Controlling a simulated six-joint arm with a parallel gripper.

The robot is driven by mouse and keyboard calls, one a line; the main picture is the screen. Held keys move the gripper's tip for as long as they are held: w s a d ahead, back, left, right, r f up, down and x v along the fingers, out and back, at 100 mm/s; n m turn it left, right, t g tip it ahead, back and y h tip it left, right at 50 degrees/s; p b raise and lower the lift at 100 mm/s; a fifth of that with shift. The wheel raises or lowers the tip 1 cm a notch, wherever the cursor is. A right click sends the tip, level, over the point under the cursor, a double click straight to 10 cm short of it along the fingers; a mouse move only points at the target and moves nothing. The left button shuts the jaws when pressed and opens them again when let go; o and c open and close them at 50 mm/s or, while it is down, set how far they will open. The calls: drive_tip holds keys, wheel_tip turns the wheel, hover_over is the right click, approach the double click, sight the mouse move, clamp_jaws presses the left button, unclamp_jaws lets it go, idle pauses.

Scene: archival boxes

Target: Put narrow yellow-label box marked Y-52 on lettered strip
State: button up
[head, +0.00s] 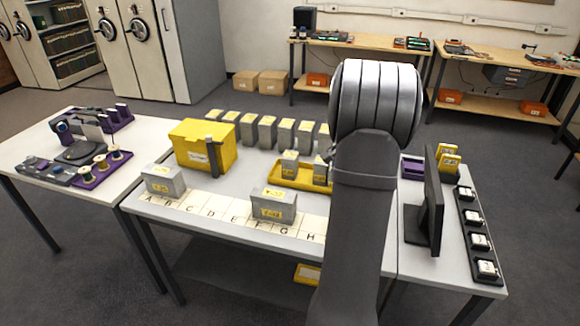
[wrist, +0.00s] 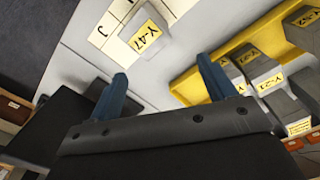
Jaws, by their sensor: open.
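The lettered strip (head: 217,211) runs along the table's front edge and shows at top left in the wrist view (wrist: 101,38). Grey yellow-label boxes stand on it near A (head: 165,182) and past E (head: 273,205). The wrist view shows a box reading Y-47 (wrist: 152,28) beside the letter J. A yellow tray (wrist: 186,88) holds several grey boxes; one label (wrist: 304,17) looks like Y-42 or Y-52, but I cannot tell. I cannot identify Y-52 with certainty. My gripper (wrist: 163,76) is open and empty above the table, between strip and tray. My arm hides it in the head view.
A large yellow box (head: 207,147) stands at the table's left. A row of grey boxes (head: 267,131) lines the back edge. The table between strip and tray looks clear.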

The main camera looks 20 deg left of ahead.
drive_tip(key=w+a+f+m+t+y, duration=0.25)
drive_tip(key=a+m, duration=0.25)
drive_tip(key=a, duration=0.6)
drive_tip(key=m+t+h, duration=0.3)
drive_tip(key=m+t, duration=0.8)
drive_tip(key=m, duration=1.4)
approach(290, 156)
drive_tip(key=shift+y, duration=0.25)
drive_tip(key=x, duration=0.5)
drive_tip(key=shift+w+a, duration=0.1)
drive_tip(key=shift+w, duration=0.1)
drive_tip(key=shift+x, duration=2.75)
